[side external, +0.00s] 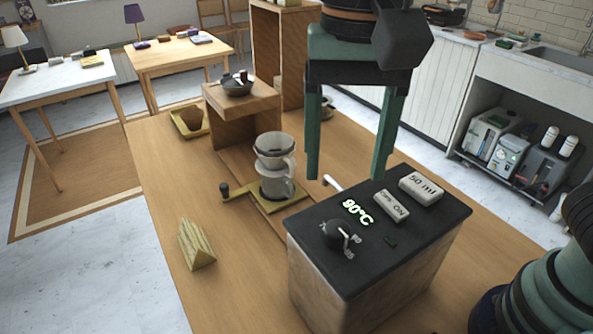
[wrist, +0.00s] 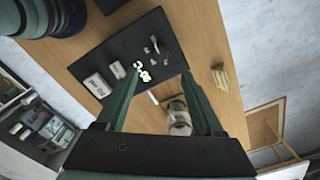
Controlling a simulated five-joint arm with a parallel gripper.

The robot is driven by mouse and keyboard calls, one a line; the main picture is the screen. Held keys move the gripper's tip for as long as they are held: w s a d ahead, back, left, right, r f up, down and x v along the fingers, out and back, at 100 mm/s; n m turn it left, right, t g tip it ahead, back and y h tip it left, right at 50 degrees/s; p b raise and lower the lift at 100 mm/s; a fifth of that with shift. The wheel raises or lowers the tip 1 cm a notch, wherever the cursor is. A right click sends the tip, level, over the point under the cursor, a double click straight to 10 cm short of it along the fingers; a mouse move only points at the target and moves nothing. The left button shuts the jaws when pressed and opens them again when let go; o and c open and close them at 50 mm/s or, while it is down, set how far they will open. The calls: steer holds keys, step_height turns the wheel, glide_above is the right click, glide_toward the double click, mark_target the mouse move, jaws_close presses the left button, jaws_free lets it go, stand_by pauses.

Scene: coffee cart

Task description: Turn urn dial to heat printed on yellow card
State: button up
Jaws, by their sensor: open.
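The urn (side external: 375,270) is a box with a black top. Its glowing display (side external: 357,212) appears to read 90°C. The dial (side external: 342,235), a dark knob with a pale pointer, sits near the front left of the top; small white marks beside it are hard to read. In the wrist view the dial (wrist: 152,46) lies beyond my fingertips. A yellow ridged, wedge-shaped piece (side external: 196,244), possibly the card, stands left of the urn; no print is readable on it. My gripper (side external: 346,178) is open and empty, above and behind the dial, touching nothing.
On the urn top are a 50 ml block (side external: 420,188) and an ON switch (side external: 391,206). A dripper on a glass server (side external: 275,165) stands on a yellow-edged base behind. A wooden shelf (side external: 240,105) holds a bowl. The wooden counter (side external: 240,290) is clear at front left.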

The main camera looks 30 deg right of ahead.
steer(key=shift+r, duration=1.45)
steer(key=w+d+f+n+t, duration=0.1)
steer(key=d+f+n+t, duration=0.1)
steer(key=d, duration=0.6)
steer(key=w+d+f+n+t, duration=0.1)
steer(key=d+f, duration=0.3)
steer(key=d, duration=0.4)
steer(key=w+d+f+n+t, duration=0.2)
steer(key=w+d+f+n, duration=0.1)
steer(key=d, duration=0.5)
steer(key=shift+w+n+t, duration=0.2)
steer(key=shift+n+t, duration=0.1)
steer(key=shift+n, duration=0.1)
